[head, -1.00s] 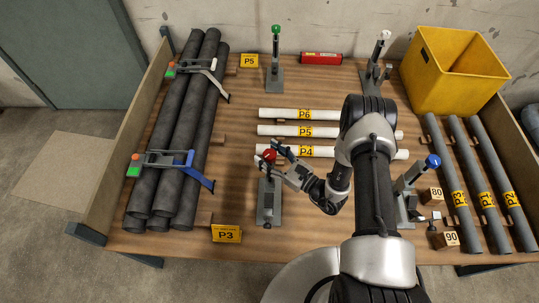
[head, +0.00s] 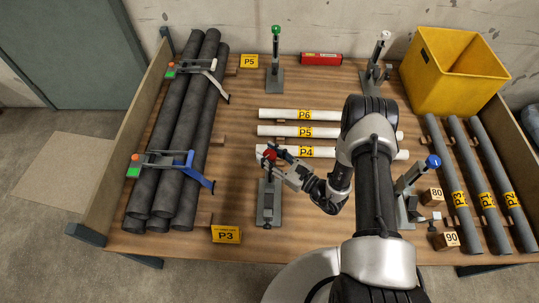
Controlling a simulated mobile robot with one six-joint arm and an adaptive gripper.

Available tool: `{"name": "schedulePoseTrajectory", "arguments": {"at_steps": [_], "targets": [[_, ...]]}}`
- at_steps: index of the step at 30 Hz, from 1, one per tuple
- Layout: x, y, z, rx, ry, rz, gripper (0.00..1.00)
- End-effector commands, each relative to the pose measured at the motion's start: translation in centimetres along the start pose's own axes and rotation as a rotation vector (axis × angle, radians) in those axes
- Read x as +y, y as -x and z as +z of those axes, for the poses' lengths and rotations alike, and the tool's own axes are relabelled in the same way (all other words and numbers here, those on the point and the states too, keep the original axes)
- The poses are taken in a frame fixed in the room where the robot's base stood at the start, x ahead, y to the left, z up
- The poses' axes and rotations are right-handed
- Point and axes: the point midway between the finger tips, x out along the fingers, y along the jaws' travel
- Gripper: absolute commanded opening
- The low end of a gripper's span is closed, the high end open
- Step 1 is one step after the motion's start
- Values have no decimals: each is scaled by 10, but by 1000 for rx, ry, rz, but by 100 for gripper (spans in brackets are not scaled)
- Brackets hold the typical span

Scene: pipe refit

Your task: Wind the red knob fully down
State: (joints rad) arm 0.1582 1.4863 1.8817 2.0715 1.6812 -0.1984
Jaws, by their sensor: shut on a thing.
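The red knob (head: 270,155) tops a grey stand (head: 268,203) on the near middle of the bench. My gripper (head: 274,156) comes in from the right with its fingers around the red knob, shut on it. The fingers partly hide the knob and the upper part of its stand. How far down the knob sits cannot be told from this view.
White pipes marked P4 (head: 285,152), P5 and P6 lie just behind my gripper. Dark pipes (head: 180,130) with clamps are at left. A blue-knob stand (head: 433,161), blocks and a yellow bin (head: 452,72) are at right. Green- and white-knob stands are at the back.

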Motion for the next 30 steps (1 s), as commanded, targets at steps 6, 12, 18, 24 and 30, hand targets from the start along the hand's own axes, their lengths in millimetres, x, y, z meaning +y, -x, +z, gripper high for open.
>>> {"name": "schedulePoseTrajectory", "arguments": {"at_steps": [6,12,18,24,30], "targets": [[-3,-1,-3,-6,5,160,14],[-1,-1,-4,-4,6,350,14],[0,0,-2,0,1,437,14],[1,0,0,2,0,441,14],[1,0,0,1,0,440,45]]}}
